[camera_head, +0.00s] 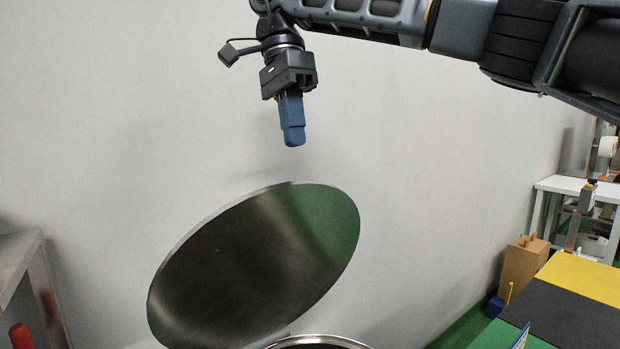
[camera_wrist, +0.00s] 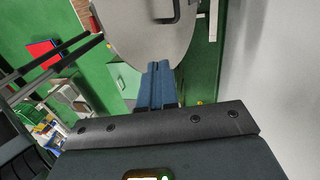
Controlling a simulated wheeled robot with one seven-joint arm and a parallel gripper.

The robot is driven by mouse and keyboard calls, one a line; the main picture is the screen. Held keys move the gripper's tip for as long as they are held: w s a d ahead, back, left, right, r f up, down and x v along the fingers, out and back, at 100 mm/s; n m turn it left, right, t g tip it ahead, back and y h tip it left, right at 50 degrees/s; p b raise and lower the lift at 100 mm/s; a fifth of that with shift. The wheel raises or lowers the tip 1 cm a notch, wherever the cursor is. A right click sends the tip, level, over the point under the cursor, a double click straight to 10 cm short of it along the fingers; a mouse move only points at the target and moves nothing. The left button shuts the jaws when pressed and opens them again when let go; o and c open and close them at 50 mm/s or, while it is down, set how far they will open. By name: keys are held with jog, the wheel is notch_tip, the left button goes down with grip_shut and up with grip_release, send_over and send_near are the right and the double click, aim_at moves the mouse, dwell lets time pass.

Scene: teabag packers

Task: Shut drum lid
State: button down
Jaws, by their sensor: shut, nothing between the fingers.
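The drum lid (camera_head: 255,265) is a round metal disc standing raised and tilted in the head view. Its lower edge is by the drum rim (camera_head: 318,342), of which only the top shows at the bottom edge of the picture. My gripper (camera_head: 294,140) is shut and empty, pointing down above the lid's upper edge and apart from it in the picture. In the wrist view the blue fingers (camera_wrist: 157,68) are together, and the grey lid (camera_wrist: 150,35) with a dark handle (camera_wrist: 155,12) shows beyond them.
A white wall (camera_head: 120,120) stands behind the lid. A metal table (camera_head: 20,255) is at the left with a red object (camera_head: 20,336). At the right are a yellow and black surface (camera_head: 575,300), a cardboard-brown box (camera_head: 522,265) and a white table (camera_head: 575,187).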

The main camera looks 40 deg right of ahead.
jog(key=shift+s+f+p, duration=0.25)
jog(key=shift+s+f, duration=0.6)
jog(key=shift+f, duration=0.25)
jog(key=shift+s+f+p, duration=0.2)
jog(key=shift+s+f, duration=0.65)
jog(key=shift+f, duration=0.3)
jog(key=shift+s+f+p, duration=0.25)
jog(key=shift+s+f, duration=0.6)
jog(key=shift+f, duration=0.25)
